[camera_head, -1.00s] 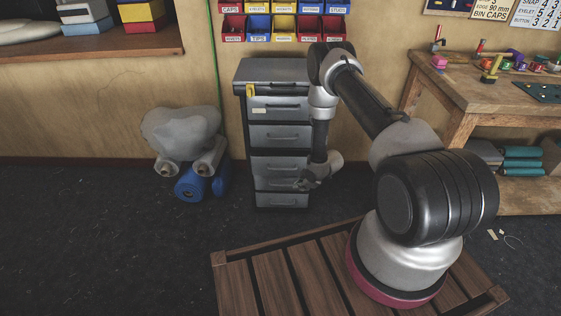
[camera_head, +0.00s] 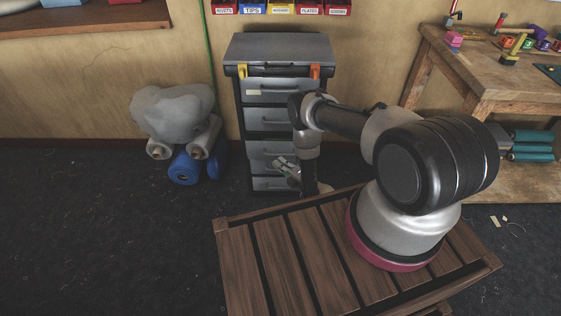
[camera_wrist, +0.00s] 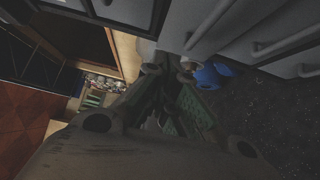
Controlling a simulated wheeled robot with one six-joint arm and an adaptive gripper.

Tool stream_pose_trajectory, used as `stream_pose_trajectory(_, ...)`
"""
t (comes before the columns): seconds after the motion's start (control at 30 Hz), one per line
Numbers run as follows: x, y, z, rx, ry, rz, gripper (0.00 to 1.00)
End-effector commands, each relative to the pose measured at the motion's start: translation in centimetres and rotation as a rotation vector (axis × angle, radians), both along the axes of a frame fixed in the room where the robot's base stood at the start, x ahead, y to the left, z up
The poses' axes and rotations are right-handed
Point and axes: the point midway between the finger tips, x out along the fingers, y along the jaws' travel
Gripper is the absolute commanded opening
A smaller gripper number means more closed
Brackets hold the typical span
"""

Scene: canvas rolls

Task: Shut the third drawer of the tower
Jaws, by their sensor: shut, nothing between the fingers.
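The grey drawer tower (camera_head: 280,47) stands against the wall in the head view. The third drawer (camera_head: 262,148) from the top is partly hidden behind my arm and gripper, and I cannot tell whether its front is flush. The two drawers above it look level with the frame. My gripper (camera_head: 280,163) is low in front of the third and bottom drawers, shut and empty; I cannot tell whether it touches. In the wrist view my gripper's fingers (camera_wrist: 170,72) are together, beside pale drawer fronts with bar handles (camera_wrist: 210,22).
Blue and pale canvas rolls (camera_head: 184,168) with a grey sack (camera_head: 172,112) lie left of the tower. A wooden workbench (camera_head: 480,80) stands at right. A slatted wooden platform (camera_head: 285,262) is under my arm. The dark floor at left is clear.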

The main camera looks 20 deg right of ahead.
Motion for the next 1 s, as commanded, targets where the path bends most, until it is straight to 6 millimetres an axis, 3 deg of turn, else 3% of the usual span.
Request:
stream_pose_trajectory(0.33,6.7,3.5,0.1,0.002,-0.001,0.002,0.00)
stream_pose_trajectory(0.5,9.0,2.4,0.0,0.001,0.000,-0.002,0.00)
stream_pose_trajectory(0.7,10.2,2.1,0.0,0.001,0.003,0.000,0.00)
stream_pose_trajectory(1.0,10.3,2.1,0.0,0.001,0.003,0.000,0.00)
